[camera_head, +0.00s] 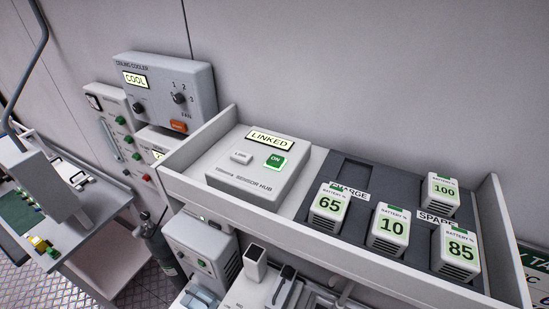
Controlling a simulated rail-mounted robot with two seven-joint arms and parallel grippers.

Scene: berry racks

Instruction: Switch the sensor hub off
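The sensor hub (257,168) is a white box with a sloped face, on the left part of a shelf with raised edges. Its display (270,140) reads LINKED and is lit. A green switch (275,161) marked ON is on the right of its face. A small white button (241,157) with a label too small to read surely is to the left of it. Nothing covers the hub's face. Neither of my grippers shows in the head view.
Several battery packs stand in the dark tray (345,168) right of the hub, reading 65, 10, 100 and 85. A cooler panel (158,90) reading COOL hangs behind left. The shelf's raised front edge (330,255) runs before the hub. A bench (105,205) stands lower left.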

